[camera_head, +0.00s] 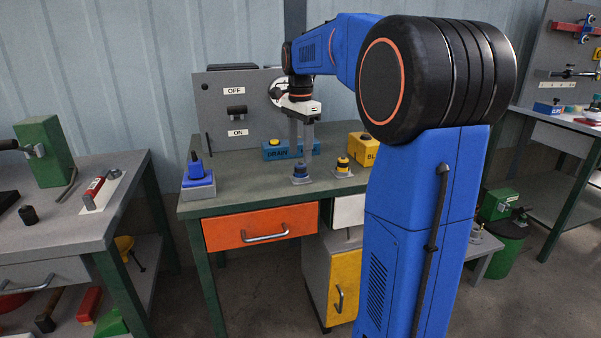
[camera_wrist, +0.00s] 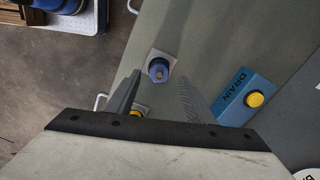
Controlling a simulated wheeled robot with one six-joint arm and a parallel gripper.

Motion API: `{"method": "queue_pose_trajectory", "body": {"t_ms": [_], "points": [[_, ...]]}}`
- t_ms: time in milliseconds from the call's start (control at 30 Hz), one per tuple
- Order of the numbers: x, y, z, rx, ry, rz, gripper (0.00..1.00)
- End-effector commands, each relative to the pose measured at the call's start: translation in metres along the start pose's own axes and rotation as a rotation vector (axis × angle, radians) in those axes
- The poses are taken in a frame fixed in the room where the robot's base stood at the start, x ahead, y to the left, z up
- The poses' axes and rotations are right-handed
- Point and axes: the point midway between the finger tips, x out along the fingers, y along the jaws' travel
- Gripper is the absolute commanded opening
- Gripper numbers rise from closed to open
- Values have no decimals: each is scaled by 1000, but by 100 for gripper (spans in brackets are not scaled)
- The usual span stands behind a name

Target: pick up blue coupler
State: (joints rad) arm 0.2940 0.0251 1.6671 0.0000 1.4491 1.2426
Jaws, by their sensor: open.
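The blue coupler (camera_head: 300,170) is a short round piece standing upright on a small grey plate near the front edge of the green-topped bench. It also shows in the wrist view (camera_wrist: 158,70), just beyond the fingertips and roughly centred between them. My gripper (camera_head: 301,150) points down above the coupler, its fingers apart and empty. In the wrist view my gripper (camera_wrist: 159,78) has a finger on each side of the line to the coupler. I cannot tell the exact height gap.
A yellow coupler (camera_head: 343,164) stands on its own plate to the right. A blue DRAIN box (camera_head: 291,150) with a yellow button is behind. A yellow box (camera_head: 366,146) is at right, a blue block with a knob (camera_head: 198,180) at left. The bench top between them is clear.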

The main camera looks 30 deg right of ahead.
Motion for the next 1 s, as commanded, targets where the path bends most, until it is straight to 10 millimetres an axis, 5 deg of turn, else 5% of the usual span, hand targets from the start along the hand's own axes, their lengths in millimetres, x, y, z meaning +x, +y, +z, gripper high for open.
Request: {"method": "queue_pose_trajectory", "body": {"t_ms": [300, 633, 800, 1000], "points": [[41, 2, 3, 0, -1, 2, 49], [47, 2, 3, 0, 0, 0, 49], [47, 2, 3, 0, 0, 0, 10], [47, 2, 3, 0, 0, 0, 4]]}}
